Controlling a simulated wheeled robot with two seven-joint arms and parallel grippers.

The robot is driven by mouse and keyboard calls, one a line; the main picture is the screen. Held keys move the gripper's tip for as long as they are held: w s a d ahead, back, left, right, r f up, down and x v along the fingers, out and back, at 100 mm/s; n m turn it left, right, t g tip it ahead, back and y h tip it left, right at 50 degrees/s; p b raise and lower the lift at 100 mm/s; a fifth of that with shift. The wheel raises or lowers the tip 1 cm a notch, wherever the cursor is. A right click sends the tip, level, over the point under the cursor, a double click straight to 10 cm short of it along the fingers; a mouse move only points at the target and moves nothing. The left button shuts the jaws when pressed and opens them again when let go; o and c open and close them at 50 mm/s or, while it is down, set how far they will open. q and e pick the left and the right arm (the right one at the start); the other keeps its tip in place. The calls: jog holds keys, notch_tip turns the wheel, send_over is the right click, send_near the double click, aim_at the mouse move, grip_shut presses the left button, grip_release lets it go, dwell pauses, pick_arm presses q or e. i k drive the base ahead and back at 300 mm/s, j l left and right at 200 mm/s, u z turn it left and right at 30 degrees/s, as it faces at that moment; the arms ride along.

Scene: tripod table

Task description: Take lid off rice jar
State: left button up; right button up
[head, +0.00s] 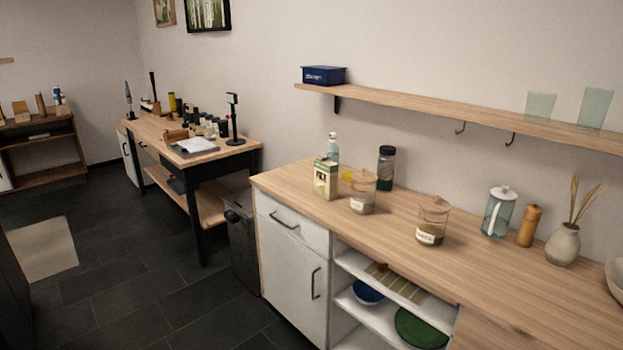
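Two clear jars with wooden knobbed lids stand upright on the wooden counter (479,268). The left jar (362,199) has pale contents and a white label, and its lid (363,178) is on. The right jar (430,233) has brown contents and a white label, and its lid (434,205) is on. The labels are too small to read surely; the pale contents of the left jar look more like rice. Neither of my grippers is in view.
A glass pitcher (497,213), a pepper mill (528,226) and a vase (562,245) stand right. A shelf (440,110) overhangs. The counter's front is clear.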

aim_at(363, 177)
jog(key=i+j+z, duration=0.1)
jog(key=z, duration=0.6)
jog(key=i+j+z, duration=0.25)
jog(key=j, duration=0.2)
jog(key=j+z, duration=0.25)
jog(key=j, duration=0.15)
jog(key=i+j+z, duration=0.1)
jog(key=j+z, duration=0.15)
jog(key=j, duration=0.9)
jog(key=i+j, duration=0.15)
jog(key=j, duration=0.6)
jog(key=l+z, duration=0.05)
